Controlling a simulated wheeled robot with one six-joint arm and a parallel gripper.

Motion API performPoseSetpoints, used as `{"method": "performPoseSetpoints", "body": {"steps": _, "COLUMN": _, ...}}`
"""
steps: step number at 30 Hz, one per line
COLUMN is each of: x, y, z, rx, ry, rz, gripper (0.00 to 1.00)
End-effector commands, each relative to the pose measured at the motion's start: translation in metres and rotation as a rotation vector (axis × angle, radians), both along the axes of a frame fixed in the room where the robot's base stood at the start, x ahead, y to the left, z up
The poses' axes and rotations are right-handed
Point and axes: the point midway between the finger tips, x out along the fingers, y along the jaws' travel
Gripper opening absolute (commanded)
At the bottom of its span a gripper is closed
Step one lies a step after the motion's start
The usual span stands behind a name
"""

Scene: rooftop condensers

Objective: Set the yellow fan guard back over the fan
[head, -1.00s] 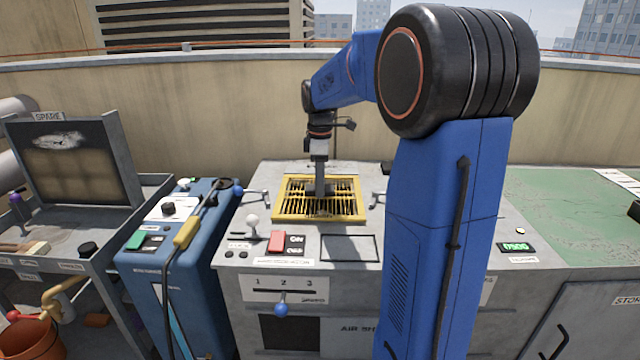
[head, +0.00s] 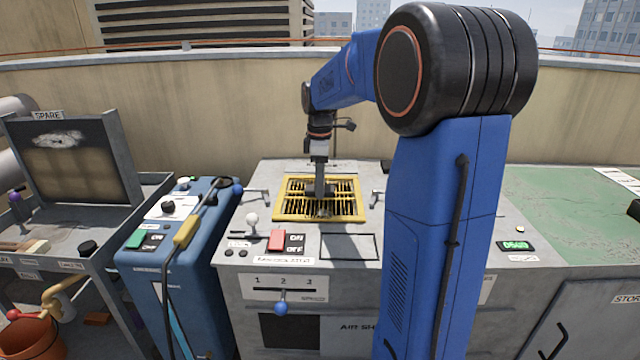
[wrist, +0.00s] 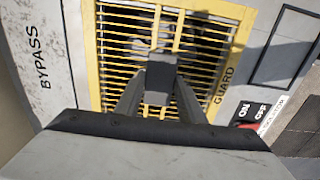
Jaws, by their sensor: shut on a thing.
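The yellow fan guard (head: 292,217) is a barred grille on top of the grey condenser unit. It spans the fan opening, and parts of the fan show between its bars in the wrist view. My gripper (head: 320,190) points down over the middle of the guard. In the wrist view my gripper (wrist: 160,85) is shut on a grey block-like grip at the guard's middle (wrist: 92,60). The guard looks flat and square to the opening. I cannot tell whether its rim touches the deck or sits slightly above it.
A black-outlined rectangle (head: 362,256) is in front of the guard, beside a red switch (head: 276,240). Small clamp-like levers (head: 258,193) stand at both sides. A blue cabinet (head: 150,265) with a yellow-handled tool is at left. The green deck (head: 570,215) at right is mostly clear.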

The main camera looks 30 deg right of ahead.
Motion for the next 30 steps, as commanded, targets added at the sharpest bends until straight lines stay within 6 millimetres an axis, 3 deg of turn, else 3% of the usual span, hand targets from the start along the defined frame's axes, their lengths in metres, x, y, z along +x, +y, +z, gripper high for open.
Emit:
{"method": "performPoseSetpoints", "body": {"steps": 21, "x": 0.0001, "y": -0.0001, "z": -0.0022, "rx": 0.0, "ry": 0.0, "rz": 0.0, "gripper": 0.01}}
{"method": "performPoseSetpoints", "body": {"steps": 22, "x": 0.0001, "y": -0.0001, "z": -0.0022, "rx": -0.001, "ry": -0.001, "rz": 0.0, "gripper": 0.4}}
{"method": "performPoseSetpoints", "body": {"steps": 24, "x": 0.0001, "y": -0.0001, "z": -0.0022, "rx": -0.001, "ry": -0.001, "rz": 0.0, "gripper": 0.57}}
{"method": "performPoseSetpoints", "body": {"steps": 30, "x": 0.0001, "y": -0.0001, "z": -0.0023, "rx": 0.0, "ry": 0.0, "rz": 0.0, "gripper": 0.57}}
